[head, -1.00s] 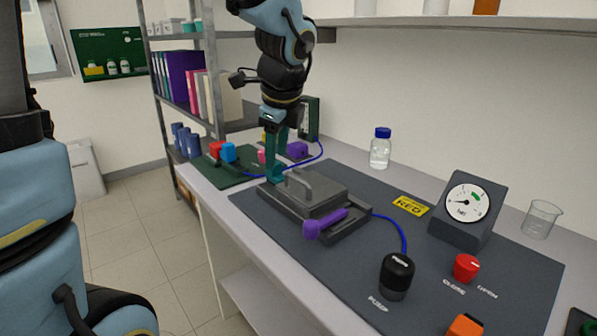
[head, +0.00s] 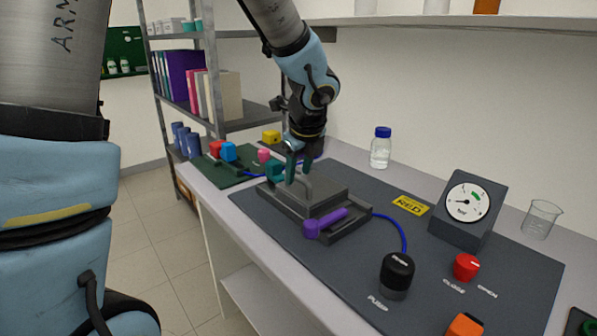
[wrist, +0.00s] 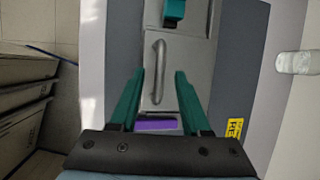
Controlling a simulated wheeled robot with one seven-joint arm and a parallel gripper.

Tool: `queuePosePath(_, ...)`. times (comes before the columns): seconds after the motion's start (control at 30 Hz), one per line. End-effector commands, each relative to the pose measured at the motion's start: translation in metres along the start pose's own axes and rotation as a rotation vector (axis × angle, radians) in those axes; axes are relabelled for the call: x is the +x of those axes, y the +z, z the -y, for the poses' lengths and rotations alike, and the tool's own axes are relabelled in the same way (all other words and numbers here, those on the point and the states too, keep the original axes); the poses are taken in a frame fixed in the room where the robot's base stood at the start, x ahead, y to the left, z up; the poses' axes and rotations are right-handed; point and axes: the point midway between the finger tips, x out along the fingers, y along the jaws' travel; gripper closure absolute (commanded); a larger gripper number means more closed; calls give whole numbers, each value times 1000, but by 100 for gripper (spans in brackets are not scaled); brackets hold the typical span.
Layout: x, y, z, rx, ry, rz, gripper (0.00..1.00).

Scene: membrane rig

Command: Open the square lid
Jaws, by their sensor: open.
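The square lid (head: 322,190) is a flat grey plate on a dark grey base (head: 277,206), and it lies flat. Its raised bar handle (head: 307,184) also shows in the wrist view (wrist: 155,72). A teal block (head: 275,171) stands at the base's far end. A purple lever (head: 325,222) lies across the near end. My gripper (head: 299,173) points down over the lid's far part, close to the handle. Its teal fingers are open and empty. In the wrist view the handle lies between the lines of the two fingers (wrist: 159,76); I cannot tell the height gap.
A black push knob (head: 396,272), a red knob (head: 466,266) and a gauge (head: 464,208) stand to the right on the dark mat. A blue tube runs from the base. A bottle (head: 380,148) stands behind. A green board (head: 232,170) with coloured blocks lies beyond.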

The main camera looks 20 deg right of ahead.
Motion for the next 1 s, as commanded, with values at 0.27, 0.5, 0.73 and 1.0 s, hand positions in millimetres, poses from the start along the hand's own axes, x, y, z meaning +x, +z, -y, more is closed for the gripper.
queuePosePath(0.27,5,0,0,1,0,0,53)
queuePosePath(0.5,5,0,0,0,0,0,71)
queuePosePath(0.73,4,0,0,0,0,0,97)
queuePosePath(1.0,4,0,0,0,0,0,100)
